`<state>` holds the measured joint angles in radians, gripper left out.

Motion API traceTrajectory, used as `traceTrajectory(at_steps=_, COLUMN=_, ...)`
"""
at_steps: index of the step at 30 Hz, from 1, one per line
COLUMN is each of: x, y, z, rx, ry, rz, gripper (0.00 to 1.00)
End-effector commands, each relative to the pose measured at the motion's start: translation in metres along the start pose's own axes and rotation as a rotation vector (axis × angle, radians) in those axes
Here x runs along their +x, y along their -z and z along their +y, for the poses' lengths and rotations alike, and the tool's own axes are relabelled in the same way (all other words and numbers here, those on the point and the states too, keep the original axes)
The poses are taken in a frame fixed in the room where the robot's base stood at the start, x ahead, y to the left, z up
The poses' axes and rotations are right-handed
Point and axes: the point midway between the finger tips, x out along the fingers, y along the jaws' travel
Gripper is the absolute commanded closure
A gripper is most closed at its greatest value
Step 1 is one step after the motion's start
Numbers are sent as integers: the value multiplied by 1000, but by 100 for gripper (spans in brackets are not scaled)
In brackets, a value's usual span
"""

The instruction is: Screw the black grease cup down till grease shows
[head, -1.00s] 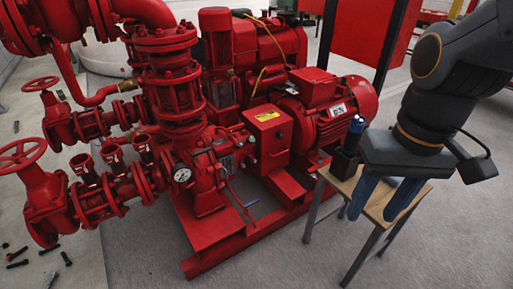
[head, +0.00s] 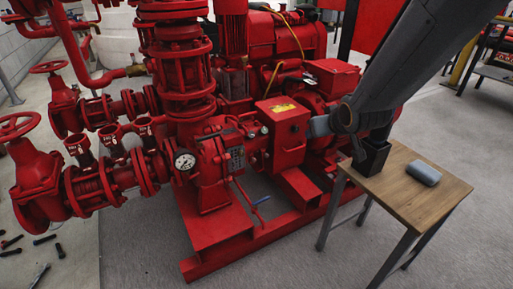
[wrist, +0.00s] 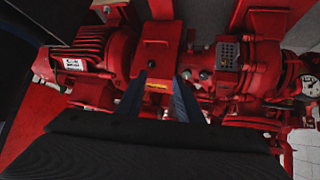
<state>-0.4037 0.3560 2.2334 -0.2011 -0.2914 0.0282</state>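A small round black knob, likely the grease cup (wrist: 204,74), sits on the red pump's bearing housing in the wrist view. A paler small knob (wrist: 186,73) is just beside it. My gripper (wrist: 161,76) shows two separate blue fingers with nothing between them. The fingers point at the red pumpset, and the right finger lies closest to the two knobs, apart from them as far as I can tell. No grease can be made out.
A red box (head: 283,109) with a yellow label stands beside the knobs. A pressure gauge (head: 185,162) is on the pump's left. Floor between table and pumpset is clear.

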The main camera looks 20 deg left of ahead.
Motion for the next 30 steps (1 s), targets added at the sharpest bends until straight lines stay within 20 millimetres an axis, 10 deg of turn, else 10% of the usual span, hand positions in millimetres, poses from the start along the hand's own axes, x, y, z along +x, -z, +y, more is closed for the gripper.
traceTrajectory(at_steps=3, x=71, y=5, z=-22, rx=-49, ry=55, rz=151, gripper=67)
traceTrajectory(at_steps=12, x=183, y=6, z=-95, rx=-116, ry=238, rz=538, gripper=67)
traceTrajectory(at_steps=30, x=231, y=12, z=-149, rx=-116, ry=363, rz=758, gripper=67)
